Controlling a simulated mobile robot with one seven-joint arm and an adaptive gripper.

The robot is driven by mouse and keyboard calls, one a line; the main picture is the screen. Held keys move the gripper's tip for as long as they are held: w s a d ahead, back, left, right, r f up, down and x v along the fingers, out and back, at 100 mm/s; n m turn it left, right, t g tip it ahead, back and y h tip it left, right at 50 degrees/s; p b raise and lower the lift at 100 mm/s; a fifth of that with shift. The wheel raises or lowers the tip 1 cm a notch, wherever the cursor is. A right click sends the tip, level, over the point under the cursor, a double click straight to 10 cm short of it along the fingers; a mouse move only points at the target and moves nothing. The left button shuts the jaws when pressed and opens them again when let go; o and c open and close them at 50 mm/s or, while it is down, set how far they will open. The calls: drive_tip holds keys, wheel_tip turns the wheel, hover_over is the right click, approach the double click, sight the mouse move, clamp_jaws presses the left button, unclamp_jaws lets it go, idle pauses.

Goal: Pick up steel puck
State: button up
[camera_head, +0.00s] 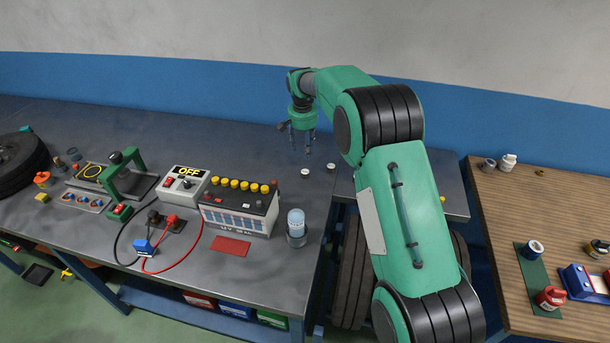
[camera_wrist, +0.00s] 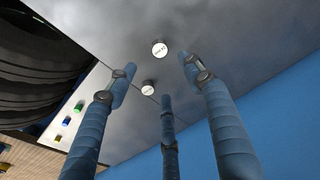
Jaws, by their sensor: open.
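Two small round pucks with pale tops sit on the grey metal bench top (camera_head: 255,150). One puck (camera_head: 331,167) is at the right edge area of the bench and the other puck (camera_head: 304,172) is a little to its left. The wrist view shows one labelled puck (camera_wrist: 159,49) and a second puck (camera_wrist: 148,88) lower down. I cannot tell which is the steel one. My gripper (camera_head: 303,139) points down above the bench, behind the pucks in the head view. Its blue fingers (camera_wrist: 159,80) are spread open with nothing between them but bench and pucks.
A wooden table (camera_head: 510,215) is at right. A blue-striped wall is behind.

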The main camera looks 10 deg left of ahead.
drive_tip(key=b, duration=0.1)
hover_over(305, 172)
drive_tip(key=f, duration=0.8)
drive_tip(key=shift+s+f, duration=0.15)
drive_tip(key=shift+s, duration=0.1)
drive_tip(key=shift+w+f+b, duration=0.15)
drive_tip(key=shift+f+b, duration=0.35)
drive_tip(key=shift+f, duration=0.85)
drive_tip(key=shift+w+f+b, duration=0.1)
drive_tip(key=shift+f+b, duration=0.35)
drive_tip(key=shift+f, duration=0.85)
drive_tip(key=shift+r, duration=0.1)
clamp_jaws()
drive_tip(key=shift+r, duration=0.15)
